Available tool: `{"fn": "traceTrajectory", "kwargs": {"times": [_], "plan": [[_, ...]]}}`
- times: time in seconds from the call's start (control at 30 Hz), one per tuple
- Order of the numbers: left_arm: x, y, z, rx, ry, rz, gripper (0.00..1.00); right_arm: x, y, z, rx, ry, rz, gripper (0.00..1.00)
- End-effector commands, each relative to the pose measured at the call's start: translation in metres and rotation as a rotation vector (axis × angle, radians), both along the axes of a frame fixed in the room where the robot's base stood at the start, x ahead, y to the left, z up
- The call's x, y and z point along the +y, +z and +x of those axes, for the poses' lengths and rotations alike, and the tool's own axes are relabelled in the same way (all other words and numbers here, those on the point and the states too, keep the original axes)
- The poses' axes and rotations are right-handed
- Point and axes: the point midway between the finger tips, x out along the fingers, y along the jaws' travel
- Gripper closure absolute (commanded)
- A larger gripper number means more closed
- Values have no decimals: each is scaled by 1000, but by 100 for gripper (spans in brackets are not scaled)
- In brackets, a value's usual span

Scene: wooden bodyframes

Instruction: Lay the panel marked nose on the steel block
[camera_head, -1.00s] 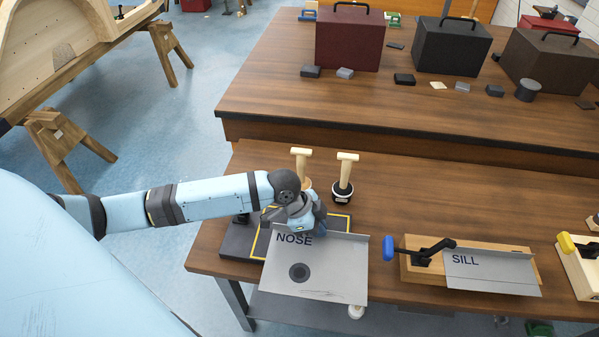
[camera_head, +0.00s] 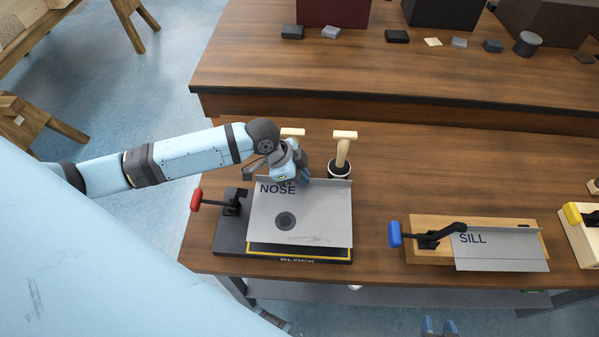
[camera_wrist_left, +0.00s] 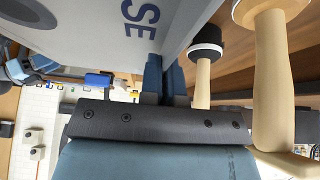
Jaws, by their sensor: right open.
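The grey NOSE panel (camera_head: 318,217), with a dark round mark, is over the dark steel block (camera_head: 230,238), leaving its left side and yellow-lined BLOCK front edge showing. I cannot tell whether it touches the block. My left gripper (camera_head: 303,181) is shut on the panel's raised back edge. The left wrist view shows the blue fingers (camera_wrist_left: 163,78) closed at the panel (camera_wrist_left: 90,25). A red-handled clamp (camera_head: 225,202) stands at the block's left, clear of the panel. My right gripper (camera_head: 438,327) shows its two tips apart, empty, at the bottom edge.
A wooden-handled tool (camera_head: 342,155) stands behind the panel, close to the left gripper; another handle (camera_head: 292,132) is partly hidden. The SILL panel (camera_head: 498,246) lies on a wooden fixture with a blue-handled clamp (camera_head: 428,236). Bare table lies between the two fixtures.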

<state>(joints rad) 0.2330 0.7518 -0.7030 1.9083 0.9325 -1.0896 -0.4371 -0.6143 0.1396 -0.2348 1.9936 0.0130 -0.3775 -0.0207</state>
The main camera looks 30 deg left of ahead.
Motion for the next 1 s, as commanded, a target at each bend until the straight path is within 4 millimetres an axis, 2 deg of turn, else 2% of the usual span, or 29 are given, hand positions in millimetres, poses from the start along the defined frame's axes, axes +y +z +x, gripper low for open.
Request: {"fn": "traceTrajectory", "kwargs": {"times": [0.47, 0.73, 1.0], "plan": [[0, -42, 0, -1, 1, -1, 100, 0, -47, 0, 0, -1, 1, 57], [0, -57, 0, 0, 0, -1, 100, 0, -48, 0, 1, -1, 1, 57], [0, -59, 0, 0, 0, -1, 100, 1, -48, 0, 0, -1, 1, 57]]}}
